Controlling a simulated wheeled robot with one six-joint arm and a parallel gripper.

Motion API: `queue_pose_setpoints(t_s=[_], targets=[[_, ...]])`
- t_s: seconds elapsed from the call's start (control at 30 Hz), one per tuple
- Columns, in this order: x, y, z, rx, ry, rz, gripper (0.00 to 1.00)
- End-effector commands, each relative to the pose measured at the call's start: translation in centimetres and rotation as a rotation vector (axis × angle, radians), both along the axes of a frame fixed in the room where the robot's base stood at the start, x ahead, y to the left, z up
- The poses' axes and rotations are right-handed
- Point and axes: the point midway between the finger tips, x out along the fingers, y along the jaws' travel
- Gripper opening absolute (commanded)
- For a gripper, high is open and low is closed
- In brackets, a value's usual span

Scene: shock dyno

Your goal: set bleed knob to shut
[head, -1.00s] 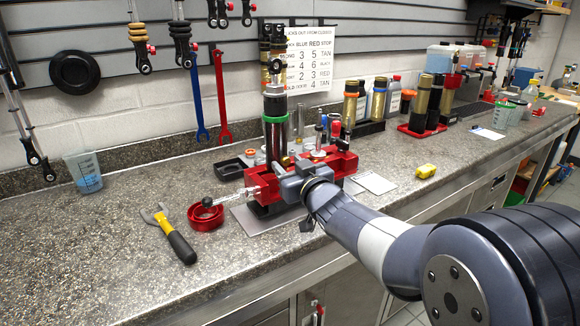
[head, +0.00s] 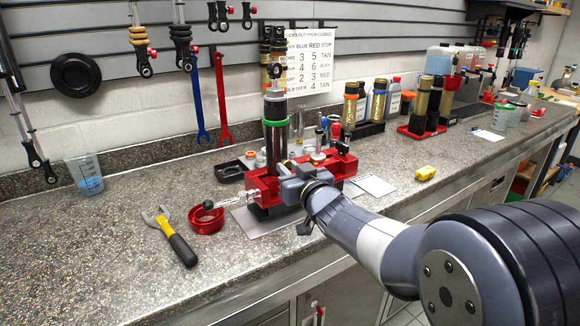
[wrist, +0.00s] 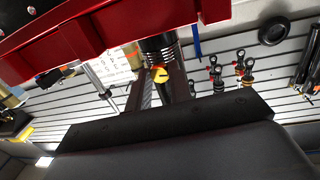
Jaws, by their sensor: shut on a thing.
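A dark upright shock (head: 275,145) with a silver upper part stands in a red vise (head: 262,187) on the bench; its dark body also shows in the wrist view (wrist: 157,47). My gripper (wrist: 160,85) is at the shock's lower end, its two fingers on either side of a small yellow-orange knob (wrist: 160,74), which looks like the bleed knob. The gripper is shut on it. In the head view my wrist hides the knob and the fingertips. The knob's setting cannot be read.
A measuring cup (head: 85,175) stands farther left. The bench front left is clear.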

Motion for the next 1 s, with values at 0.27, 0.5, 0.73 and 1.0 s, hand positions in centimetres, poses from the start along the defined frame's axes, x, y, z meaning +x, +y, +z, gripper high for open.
queue_pose_setpoints(t_s=[0.27, 0.5, 0.73, 1.0], targets=[[0.01, 0.00, 0.66, 0.175, 0.123, -0.001, 0.00], [0.00, -0.01, 0.72, 0.366, 0.250, -0.001, 0.00], [0.00, -0.03, 0.75, 0.547, 0.373, -0.001, 0.00], [0.04, -0.09, 0.81, 0.759, 0.516, -0.001, 0.00]])
